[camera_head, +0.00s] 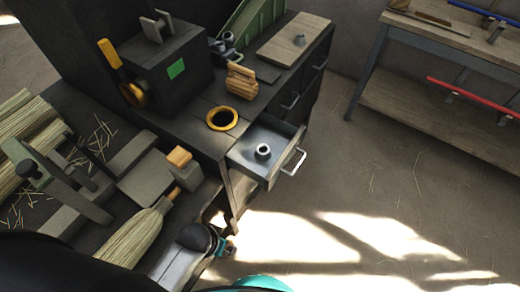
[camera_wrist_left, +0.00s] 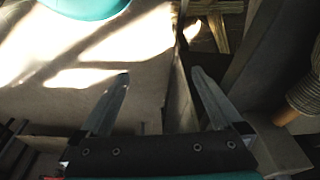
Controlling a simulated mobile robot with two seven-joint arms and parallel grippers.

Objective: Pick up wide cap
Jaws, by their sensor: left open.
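A grey metal cap with a round hole and a flared base (camera_head: 263,151) sits in the open drawer (camera_head: 248,162). Another small grey cap-like piece (camera_head: 299,40) stands on a wooden board at the back right. I cannot tell for sure which is the wide cap. My left gripper (camera_wrist_left: 160,90) is open and empty in the left wrist view, its two fingers apart over the floor beside the bench. No cap shows between or near them. In the head view my left arm is at the bottom, below the drawer. My right gripper is not in view.
The drawer's handle (camera_head: 294,161) sticks out over the floor. A yellow ring (camera_head: 222,118) and a bundle of wooden pieces (camera_head: 241,82) are on the bench. A broom (camera_head: 137,236) lies at lower left. A dark machine with a yellow crank (camera_head: 110,54) stands behind. Floor at right is clear.

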